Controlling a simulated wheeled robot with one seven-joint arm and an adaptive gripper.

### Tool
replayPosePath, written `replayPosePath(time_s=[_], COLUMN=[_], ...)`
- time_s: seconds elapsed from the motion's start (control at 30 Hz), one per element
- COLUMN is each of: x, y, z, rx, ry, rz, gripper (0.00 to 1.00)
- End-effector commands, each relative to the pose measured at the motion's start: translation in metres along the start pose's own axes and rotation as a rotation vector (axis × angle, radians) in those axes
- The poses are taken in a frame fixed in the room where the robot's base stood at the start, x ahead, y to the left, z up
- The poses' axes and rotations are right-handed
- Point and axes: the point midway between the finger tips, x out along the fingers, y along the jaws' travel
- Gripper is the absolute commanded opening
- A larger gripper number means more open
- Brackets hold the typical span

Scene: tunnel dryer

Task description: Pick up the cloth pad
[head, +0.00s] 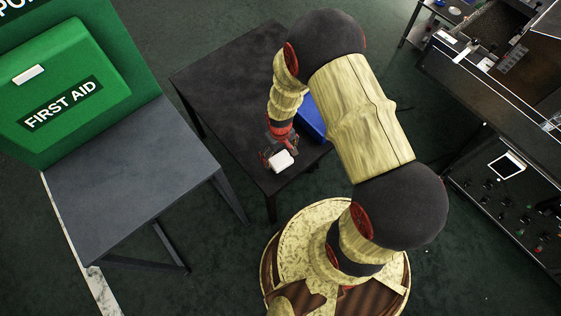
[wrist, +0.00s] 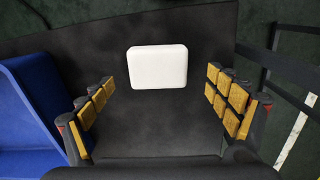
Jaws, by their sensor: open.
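The cloth pad (wrist: 157,67) is a white, rounded rectangle lying flat on the black table (wrist: 90,40). In the wrist view it sits ahead of my gripper (wrist: 160,110), centred between the two fingers and a little beyond their tips. My gripper is open and empty, its yellow-padded fingers wide apart. In the head view the white pad (head: 281,161) shows at the near corner of the table (head: 220,70), right by my gripper (head: 276,157). The head view does not show clearly whether they touch.
A blue bin (wrist: 35,100) stands on the table to the left in the wrist view; my arm partly hides it in the head view (head: 311,120). A grey table (head: 130,180) with a green first aid box (head: 65,90) is at left. A cluttered workbench (head: 500,90) is at right.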

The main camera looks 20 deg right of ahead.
Motion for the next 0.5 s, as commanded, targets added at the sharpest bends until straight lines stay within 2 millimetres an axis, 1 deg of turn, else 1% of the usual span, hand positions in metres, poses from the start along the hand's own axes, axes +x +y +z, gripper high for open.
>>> replayPosePath(time_s=[0.3,0.4,0.5], x=[0.042,0.049,0.049], y=[0.002,0.002,0.002], z=[0.001,0.001,0.0], rx=[0.0,0.0,0.0], ry=[-0.001,0.0,0.001], rz=[0.0,0.0,0.0], gripper=[0.89,0.89,0.89])
